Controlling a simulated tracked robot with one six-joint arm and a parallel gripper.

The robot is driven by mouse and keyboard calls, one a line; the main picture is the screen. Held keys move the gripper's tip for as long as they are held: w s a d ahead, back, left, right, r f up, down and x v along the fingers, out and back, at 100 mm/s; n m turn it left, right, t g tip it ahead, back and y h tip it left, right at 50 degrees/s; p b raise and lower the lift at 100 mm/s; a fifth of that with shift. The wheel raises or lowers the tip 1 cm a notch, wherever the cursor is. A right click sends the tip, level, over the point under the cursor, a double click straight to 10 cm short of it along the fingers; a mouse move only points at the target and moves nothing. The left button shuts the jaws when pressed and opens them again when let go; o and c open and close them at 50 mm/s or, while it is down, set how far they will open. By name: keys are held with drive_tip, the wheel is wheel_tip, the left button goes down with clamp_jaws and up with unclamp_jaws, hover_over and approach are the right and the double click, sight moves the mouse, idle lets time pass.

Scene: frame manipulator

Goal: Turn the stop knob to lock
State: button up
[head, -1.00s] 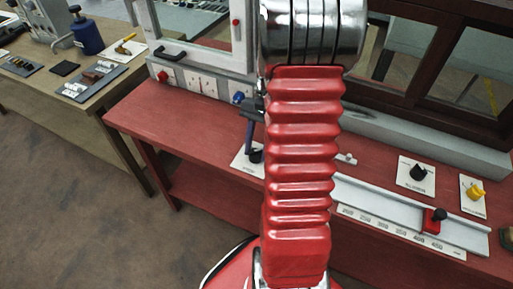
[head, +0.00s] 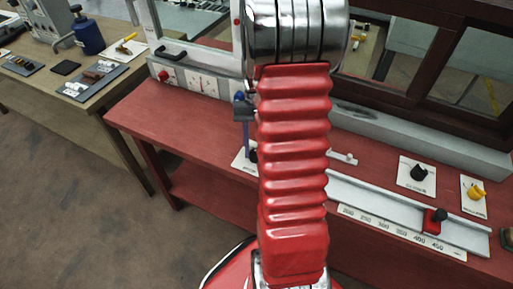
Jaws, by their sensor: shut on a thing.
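A red stop block with a black knob (head: 437,216) sits on the right part of the white rail in the head view, clear of my arm. Most of my gripper is hidden behind my red arm. A dark part of it (head: 243,112) seems to show at the arm's left edge. It is at the top of an upright blue lever (head: 245,135) and appears shut on it. The fingertips cannot be made out. The lever rises beside a black base on a white plate (head: 239,161), partly covered by my arm.
A scale plate (head: 400,232) lies along the rail's front. A black knob (head: 419,172) and a yellow knob (head: 476,192) are on white plates at right. The dark window frame (head: 400,90) stands behind. The red bench (head: 170,120) is bare at left.

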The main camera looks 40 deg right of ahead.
drive_tip(key=n+h, duration=0.1)
drive_tip(key=n, duration=0.2)
drive_tip(key=n+g+h, duration=0.1)
drive_tip(key=n, duration=0.2)
drive_tip(key=shift+w+a+n, duration=0.15)
drive_tip(key=shift+a+n, duration=0.05)
drive_tip(key=shift+n, duration=0.1)
drive_tip(key=n+h, duration=0.1)
drive_tip(key=n, duration=0.2)
drive_tip(key=n+h, duration=0.1)
drive_tip(key=n, duration=0.2)
drive_tip(key=shift+a+h, duration=0.2)
drive_tip(key=shift+h, duration=0.2)
drive_tip(key=shift+n, duration=0.3)
drive_tip(key=o, duration=1.1)
drive_tip(key=shift+c, duration=0.2)
drive_tip(key=v, duration=1.3)
drive_tip(key=shift+r, duration=0.35)
drive_tip(key=shift+w, duration=0.15)
